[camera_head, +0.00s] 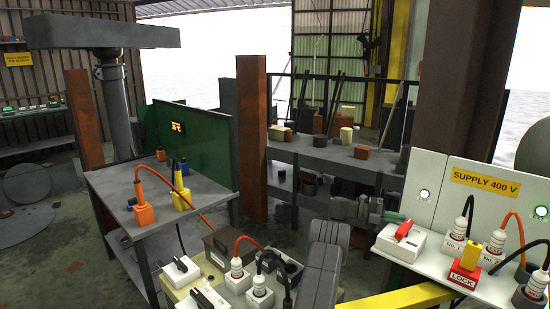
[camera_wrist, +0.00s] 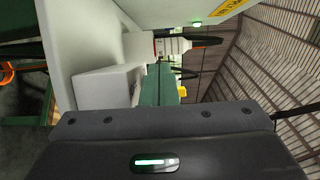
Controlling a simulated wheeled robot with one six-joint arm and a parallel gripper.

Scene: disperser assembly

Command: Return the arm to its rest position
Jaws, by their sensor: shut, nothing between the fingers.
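My gripper (camera_head: 393,216) is in front of the left part of the supply panel, beside a white switch box (camera_head: 398,243) with a red handle (camera_head: 404,229). Its greenish fingers are shut and hold nothing. In the wrist view the green fingers (camera_wrist: 157,88) point away from the camera, close to a pale box (camera_wrist: 103,88). I cannot tell whether they touch it. My arm stands bent at the lower middle of the head view and hides part of the area behind it.
A bench with white switch boxes (camera_head: 181,270) and plugs is at the lower middle. A table (camera_head: 120,212) with orange and blue connectors stands left.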

